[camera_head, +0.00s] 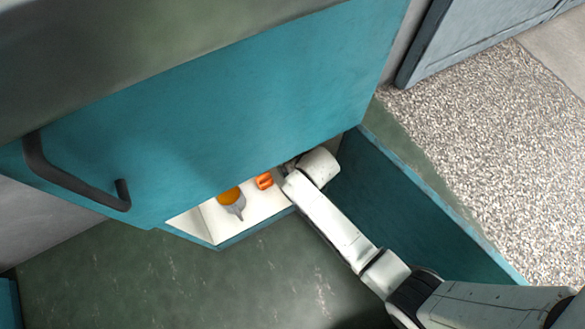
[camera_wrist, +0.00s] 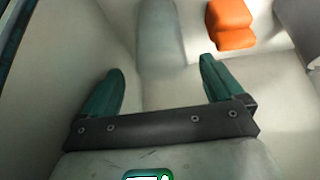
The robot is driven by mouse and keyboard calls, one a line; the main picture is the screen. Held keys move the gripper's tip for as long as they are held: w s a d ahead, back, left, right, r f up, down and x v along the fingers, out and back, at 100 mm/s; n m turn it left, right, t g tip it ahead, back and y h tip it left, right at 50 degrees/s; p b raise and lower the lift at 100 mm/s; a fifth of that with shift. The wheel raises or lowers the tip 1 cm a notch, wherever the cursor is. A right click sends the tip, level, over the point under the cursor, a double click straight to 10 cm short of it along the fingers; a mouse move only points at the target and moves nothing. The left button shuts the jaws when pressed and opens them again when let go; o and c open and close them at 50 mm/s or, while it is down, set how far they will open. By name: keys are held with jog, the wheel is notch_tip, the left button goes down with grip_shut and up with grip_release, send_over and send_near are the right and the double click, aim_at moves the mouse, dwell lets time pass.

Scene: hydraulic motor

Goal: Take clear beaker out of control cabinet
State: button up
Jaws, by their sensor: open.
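The clear beaker (camera_wrist: 158,32) appears in the wrist view as a pale, see-through cylinder on the light floor inside the control cabinet. My gripper (camera_wrist: 160,68) is open and empty, with its teal fingers spread apart. The beaker lies ahead of the gap between the fingertips, and they do not hold it. In the head view the teal control cabinet (camera_head: 250,110) has a lit white interior, and my arm reaches into its opening. The gripper itself is hidden there, and I cannot make out the beaker in that view.
An orange object (camera_wrist: 232,24) is right of the beaker; it also shows in the head view (camera_head: 264,181). A grey and orange item (camera_head: 231,202) stands near the opening. A teal panel (camera_head: 420,215) stands right of my arm. A dark handle (camera_head: 75,182) juts out at left.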

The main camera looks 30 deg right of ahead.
jog(key=b+x, duration=0.3)
jog(key=x, duration=0.1)
jog(key=shift+s+a+f, duration=0.1)
jog(key=shift+a+f, duration=0.1)
jog(key=shift+c, duration=0.3)
jog(key=shift+s+a+f, duration=0.1)
jog(key=shift+a, duration=0.05)
jog(key=c, duration=1)
